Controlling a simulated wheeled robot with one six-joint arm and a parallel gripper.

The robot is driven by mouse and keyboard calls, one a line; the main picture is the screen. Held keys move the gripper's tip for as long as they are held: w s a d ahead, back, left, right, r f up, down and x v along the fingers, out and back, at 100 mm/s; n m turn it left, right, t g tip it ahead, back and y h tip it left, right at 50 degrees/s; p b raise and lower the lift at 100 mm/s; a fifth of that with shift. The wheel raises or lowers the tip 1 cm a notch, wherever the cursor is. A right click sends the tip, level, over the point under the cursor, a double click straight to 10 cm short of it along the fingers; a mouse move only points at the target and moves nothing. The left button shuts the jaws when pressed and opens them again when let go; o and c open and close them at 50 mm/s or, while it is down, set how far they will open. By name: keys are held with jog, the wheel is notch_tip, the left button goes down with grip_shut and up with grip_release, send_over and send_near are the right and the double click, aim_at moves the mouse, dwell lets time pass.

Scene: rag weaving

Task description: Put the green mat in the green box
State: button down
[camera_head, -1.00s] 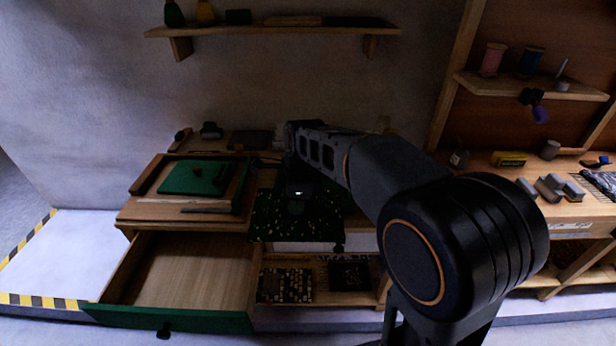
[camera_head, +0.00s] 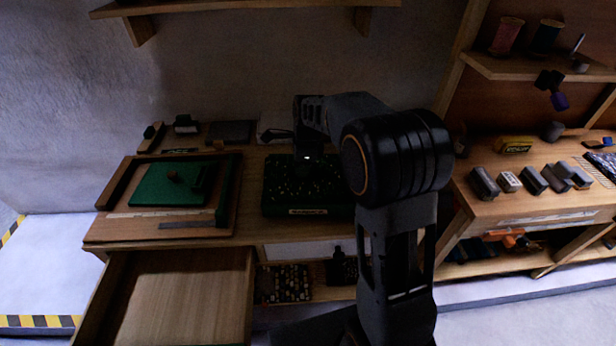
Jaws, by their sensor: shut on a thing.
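My gripper (camera_head: 306,160) points down over the middle of the worktop and is shut on a dark green speckled mat (camera_head: 285,190). The mat lies low, and its near edge is close above a pale label on a dark green front (camera_head: 308,211), which looks like the front of the green box. The mat and box merge in the dim light, so I cannot tell whether the mat is inside the box or above it. My fingertips are too dark to see clearly.
A plain green cutting mat (camera_head: 165,185) lies on a wooden board at the left with small tools. An empty wooden drawer (camera_head: 165,300) is open below it. A right bench (camera_head: 515,208) holds several grey blocks. A wall shelf (camera_head: 250,8) is above.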

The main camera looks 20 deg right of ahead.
aim_at(308, 178)
jog(key=f, duration=0.1)
jog(key=w+d+f, duration=0.2)
jog(key=f, duration=0.1)
jog(key=shift+d, duration=0.15)
jog(key=f, duration=0.3)
jog(key=shift+w+d, duration=0.2)
jog(key=shift+s+f, duration=0.1)
jog(key=shift+f, duration=0.25)
jog(key=c, duration=1.3)
grip_release()
jog(key=shift+f, duration=0.1)
jog(key=shift+o, duration=1.2)
jog(key=shift+r, duration=0.2)
jog(key=shift+w, duration=0.2)
